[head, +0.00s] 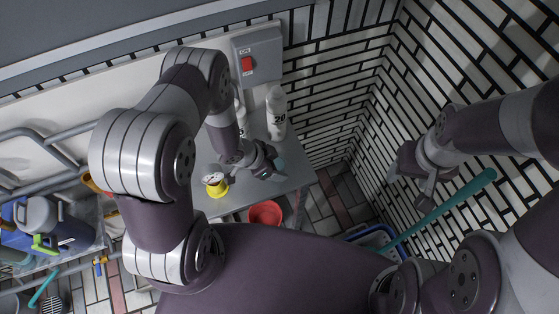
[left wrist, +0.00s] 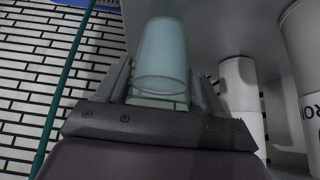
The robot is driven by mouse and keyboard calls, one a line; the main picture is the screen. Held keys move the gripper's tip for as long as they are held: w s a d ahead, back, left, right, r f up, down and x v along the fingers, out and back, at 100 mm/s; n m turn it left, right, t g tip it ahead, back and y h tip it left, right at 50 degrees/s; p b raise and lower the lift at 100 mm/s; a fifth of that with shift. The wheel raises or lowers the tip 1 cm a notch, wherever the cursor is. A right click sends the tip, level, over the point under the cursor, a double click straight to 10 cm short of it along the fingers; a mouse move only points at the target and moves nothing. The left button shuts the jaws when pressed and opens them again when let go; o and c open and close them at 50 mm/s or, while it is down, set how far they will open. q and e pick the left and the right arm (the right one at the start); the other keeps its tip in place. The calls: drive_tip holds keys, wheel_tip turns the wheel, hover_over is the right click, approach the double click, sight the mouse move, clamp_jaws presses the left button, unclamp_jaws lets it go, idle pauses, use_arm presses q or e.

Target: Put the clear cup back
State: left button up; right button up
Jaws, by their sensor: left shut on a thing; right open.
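The clear cup (left wrist: 162,55), pale and bluish, stands between the two fingers of my left gripper (left wrist: 163,95) in the left wrist view. My left gripper is shut on it. In the head view my left gripper (head: 266,165) is over the right part of the grey counter (head: 245,196), and the cup (head: 281,163) shows only as a small pale patch at its fingers. I cannot tell whether the cup touches the counter. My right gripper (head: 427,192) is open and empty, in front of the tiled wall at the right.
A yellow container (head: 216,190) stands on the counter left of my left gripper. White bottles (head: 277,112) stand behind it. A red bucket (head: 266,212) is by the counter's front edge. A teal handle (head: 445,212) rises from a blue crate (head: 372,237) at the lower right.

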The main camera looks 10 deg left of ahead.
use_arm(q)
drive_tip(key=shift+f, duration=0.7)
drive_tip(key=shift+f, duration=0.1)
drive_tip(key=shift+f, duration=0.1)
drive_tip(key=o, duration=1.2)
drive_tip(key=shift+r, duration=0.3)
drive_tip(key=p+v, duration=0.1)
drive_tip(key=v, duration=1)
drive_tip(key=shift+s+a+r, duration=0.15)
drive_tip(key=shift+a+r, duration=0.05)
drive_tip(key=shift+r, duration=0.1)
